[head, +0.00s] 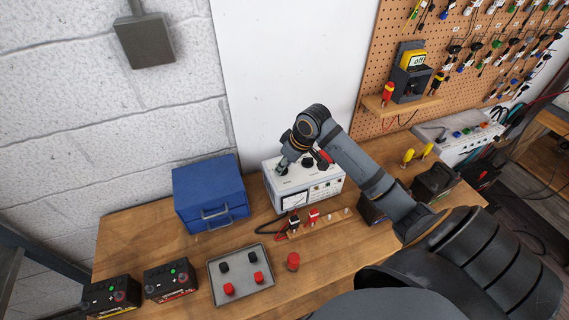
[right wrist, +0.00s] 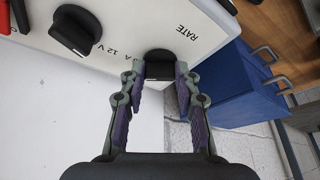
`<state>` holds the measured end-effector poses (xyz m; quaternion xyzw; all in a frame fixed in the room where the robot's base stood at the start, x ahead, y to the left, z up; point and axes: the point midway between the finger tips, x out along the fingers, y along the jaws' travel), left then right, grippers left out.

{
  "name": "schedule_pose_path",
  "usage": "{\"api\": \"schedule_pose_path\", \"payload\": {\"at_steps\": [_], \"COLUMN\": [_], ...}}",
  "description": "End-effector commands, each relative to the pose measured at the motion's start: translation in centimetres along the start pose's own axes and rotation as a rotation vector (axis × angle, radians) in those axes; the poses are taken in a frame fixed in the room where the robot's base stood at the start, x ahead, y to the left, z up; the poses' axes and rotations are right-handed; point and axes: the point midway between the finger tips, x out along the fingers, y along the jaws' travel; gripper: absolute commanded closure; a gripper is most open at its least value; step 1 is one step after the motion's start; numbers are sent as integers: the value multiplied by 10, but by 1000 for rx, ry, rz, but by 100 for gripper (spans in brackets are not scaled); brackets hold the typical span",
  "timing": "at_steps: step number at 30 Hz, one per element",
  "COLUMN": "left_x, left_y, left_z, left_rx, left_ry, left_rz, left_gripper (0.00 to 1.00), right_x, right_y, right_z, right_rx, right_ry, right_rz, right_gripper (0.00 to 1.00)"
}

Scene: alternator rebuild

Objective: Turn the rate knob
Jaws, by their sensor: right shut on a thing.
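The rate knob is a black knob (right wrist: 160,62) beside the printed word RATE, on the white charger's panel (right wrist: 120,20) in the right wrist view. My right gripper (right wrist: 160,76) has its fingers on both sides of this knob, shut on it. In the head view the white charger (head: 322,190) stands on the bench, and my right gripper (head: 283,168) reaches down onto its top left part, hiding the knob there. Another black knob (right wrist: 76,30) sits beside the 12 V marking. My left gripper is not in view.
A blue case (head: 209,188) stands left of the charger. A grey tray (head: 242,291) with red and black caps lies in front, near a red cap (head: 293,261). Two black batteries (head: 170,279) stand front left. A pegboard (head: 480,60) hangs behind.

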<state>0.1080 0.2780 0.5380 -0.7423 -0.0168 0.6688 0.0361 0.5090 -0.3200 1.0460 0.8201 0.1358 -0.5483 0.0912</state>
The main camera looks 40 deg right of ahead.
Motion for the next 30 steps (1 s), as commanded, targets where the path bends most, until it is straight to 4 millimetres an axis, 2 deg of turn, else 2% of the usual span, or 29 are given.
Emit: {"api": "schedule_pose_path", "payload": {"at_steps": [13, 30], "left_x": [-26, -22], "left_y": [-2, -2], "left_z": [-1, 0], "left_rx": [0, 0], "left_ry": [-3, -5], "left_rz": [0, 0], "left_gripper": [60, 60], "right_x": [-2, 2], "right_y": [4, 8], "right_z": [-3, -5], "right_rx": [-306, -759], "right_ry": [3, 6], "right_rz": [-129, -314], "right_gripper": [100, 100]}}
